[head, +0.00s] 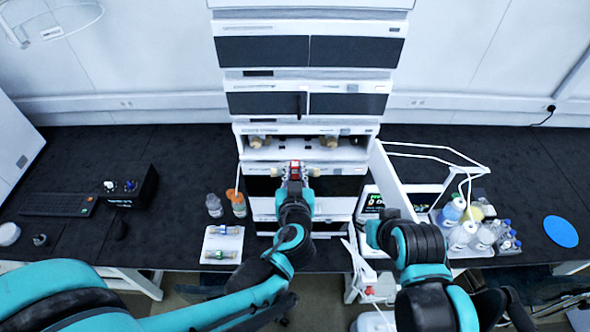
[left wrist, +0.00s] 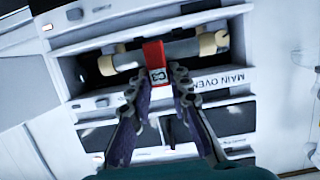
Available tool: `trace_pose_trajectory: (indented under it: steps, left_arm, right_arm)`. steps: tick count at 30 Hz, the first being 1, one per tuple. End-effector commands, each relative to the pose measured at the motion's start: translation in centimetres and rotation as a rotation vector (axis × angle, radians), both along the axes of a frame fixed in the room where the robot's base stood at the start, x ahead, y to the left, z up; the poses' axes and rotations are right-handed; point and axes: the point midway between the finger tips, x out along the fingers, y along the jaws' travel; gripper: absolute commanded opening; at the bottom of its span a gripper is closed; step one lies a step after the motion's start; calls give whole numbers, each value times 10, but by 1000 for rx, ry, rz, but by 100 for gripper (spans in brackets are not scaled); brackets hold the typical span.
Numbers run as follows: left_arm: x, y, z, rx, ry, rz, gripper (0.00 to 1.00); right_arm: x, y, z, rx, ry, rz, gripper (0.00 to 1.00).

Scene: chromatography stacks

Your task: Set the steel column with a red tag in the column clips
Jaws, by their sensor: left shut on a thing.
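My left gripper (head: 292,170) is shut on the steel column (left wrist: 185,51) at its red tag (left wrist: 153,54). The tag also shows in the head view (head: 295,166). The column lies across the front of the open bay marked MAIN OVEN, slightly tilted in the left wrist view. Beige pieces show at its left end (left wrist: 106,65) and right end (left wrist: 208,43). I cannot tell whether these are the clips or the column's own ends, nor whether the column is seated. My right arm comes in at the lower right; its fingers do not show.
The white instrument stack (head: 310,86) stands behind the gripper. A white tray (head: 223,231) with two other columns lies left, near bottles (head: 214,206). A white panel (head: 388,180) stands right of the bay, then a tray of bottles (head: 462,236).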

Motion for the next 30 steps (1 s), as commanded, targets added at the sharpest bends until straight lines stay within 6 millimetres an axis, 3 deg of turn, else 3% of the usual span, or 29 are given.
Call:
trace_pose_trajectory:
  steps: [30]
  left_arm:
    - [87,0,-7,0,0,0,0]
  right_arm:
    - [0,0,-5,0,0,0,29]
